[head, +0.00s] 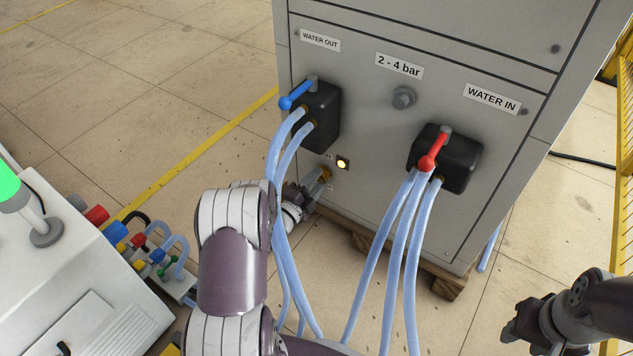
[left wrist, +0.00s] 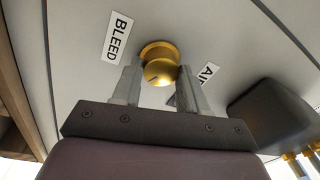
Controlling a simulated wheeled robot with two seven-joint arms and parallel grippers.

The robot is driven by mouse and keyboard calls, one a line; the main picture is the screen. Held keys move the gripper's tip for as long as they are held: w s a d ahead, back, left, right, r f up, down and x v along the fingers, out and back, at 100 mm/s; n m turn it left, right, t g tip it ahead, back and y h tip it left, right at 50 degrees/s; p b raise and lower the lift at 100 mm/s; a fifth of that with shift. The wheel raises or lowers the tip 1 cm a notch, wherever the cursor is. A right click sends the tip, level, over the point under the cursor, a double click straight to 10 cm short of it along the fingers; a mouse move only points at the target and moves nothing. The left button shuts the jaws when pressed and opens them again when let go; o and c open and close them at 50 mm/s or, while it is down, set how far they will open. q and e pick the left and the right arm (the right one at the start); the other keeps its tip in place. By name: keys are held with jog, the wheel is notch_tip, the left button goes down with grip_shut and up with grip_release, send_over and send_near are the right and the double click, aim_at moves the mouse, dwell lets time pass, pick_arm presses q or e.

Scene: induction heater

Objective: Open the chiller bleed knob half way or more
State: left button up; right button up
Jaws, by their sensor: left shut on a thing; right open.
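The brass bleed knob (left wrist: 159,62) sits on the grey panel beside a BLEED label (left wrist: 118,38) in the left wrist view. A dark line marks its face. My left gripper (left wrist: 160,88) has one finger on each side of the knob and is shut on it. In the head view the brass knob (head: 325,174) shows low on the cabinet, partly hidden by my left gripper (head: 314,188). My right gripper (head: 522,322) is open and empty at the lower right, away from the cabinet.
Pale blue hoses (head: 283,240) hang close to my left arm. Valves with a blue handle (head: 296,94) and a red handle (head: 433,152) are above. A white machine (head: 75,290) stands at left.

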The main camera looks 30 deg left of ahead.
dwell(0.3)
pick_arm(q)
jog(key=o, duration=1.1)
jog(key=shift+c, duration=0.2)
jog(key=s+a+f+p, duration=0.1)
jog(key=s+p, duration=0.4)
jog(key=s, duration=0.7)
jog(key=shift+s+a+f, duration=0.15)
jog(key=shift+s+a, duration=0.15)
